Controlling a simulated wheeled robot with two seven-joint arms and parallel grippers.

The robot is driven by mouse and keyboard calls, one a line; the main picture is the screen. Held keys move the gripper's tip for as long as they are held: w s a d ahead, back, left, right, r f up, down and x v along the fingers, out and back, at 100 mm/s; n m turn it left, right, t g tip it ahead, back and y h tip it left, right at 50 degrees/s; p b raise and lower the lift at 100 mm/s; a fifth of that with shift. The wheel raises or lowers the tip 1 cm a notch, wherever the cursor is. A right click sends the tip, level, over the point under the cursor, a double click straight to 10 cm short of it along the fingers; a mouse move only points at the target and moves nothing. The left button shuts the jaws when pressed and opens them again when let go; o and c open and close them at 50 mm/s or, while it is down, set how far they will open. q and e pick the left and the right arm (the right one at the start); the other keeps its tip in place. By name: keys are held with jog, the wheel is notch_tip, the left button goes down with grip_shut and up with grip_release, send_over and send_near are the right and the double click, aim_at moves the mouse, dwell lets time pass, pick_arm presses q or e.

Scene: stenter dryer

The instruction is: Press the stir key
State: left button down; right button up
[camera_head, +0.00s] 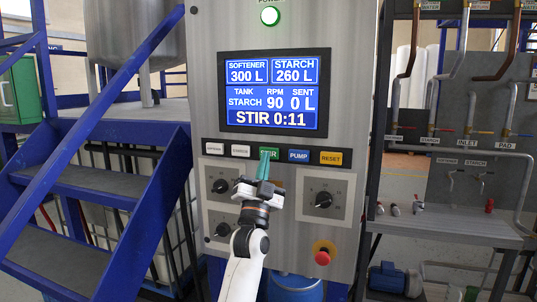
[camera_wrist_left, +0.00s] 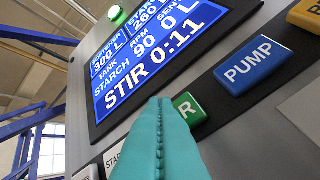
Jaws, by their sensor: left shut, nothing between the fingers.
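The green stir key (camera_head: 273,154) sits in the middle of a dark strip of keys on the steel control panel, under the screen. My left gripper (camera_head: 265,160) is shut and empty, its teal fingertips in front of the left part of that key. In the left wrist view the shut teal fingers (camera_wrist_left: 158,105) cover most of the green key (camera_wrist_left: 188,110), leaving only its right end with the letter R. I cannot tell whether the tips touch it. The screen (camera_head: 275,92) reads STARCH 90 RPM, 0 L sent and STIR 0:11. My right gripper is not in view.
The blue PUMP key (camera_head: 299,156) is just right of the stir key, with the yellow RESET key (camera_head: 331,158) beyond. White keys lie to the left. Knobs (camera_head: 323,199) and a red emergency button (camera_head: 322,257) are below. Blue stairs (camera_head: 95,190) stand left, a pipe rack right.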

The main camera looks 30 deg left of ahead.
pick_arm(q)
jog(key=s, duration=0.2)
jog(key=s+d+p, duration=0.1)
jog(key=s, duration=0.1)
jog(key=shift+s, duration=0.4)
dwell(0.5)
